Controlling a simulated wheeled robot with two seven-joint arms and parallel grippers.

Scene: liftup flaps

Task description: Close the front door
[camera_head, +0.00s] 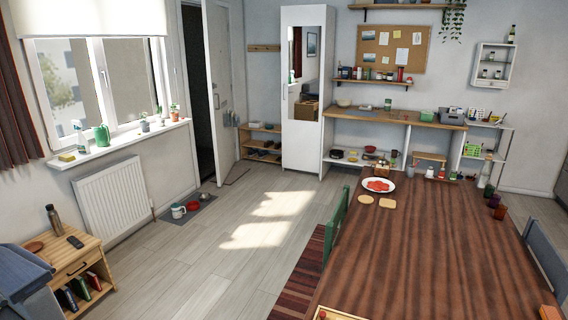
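The front door (221,75) is a pale panel in the back left corner. It stands ajar, swung into the room, with the dark doorway (196,95) showing to its left. A handle (216,101) shows on its face, near the left edge. Neither of my grippers is in view.
A dark mat (203,208) with bowls and a white jug lies on the floor before the doorway. A shoe rack (263,143) and mirrored wardrobe (302,155) stand right of the door. A long wooden table (430,240) fills the right. The grey floor (200,255) between is mostly clear.

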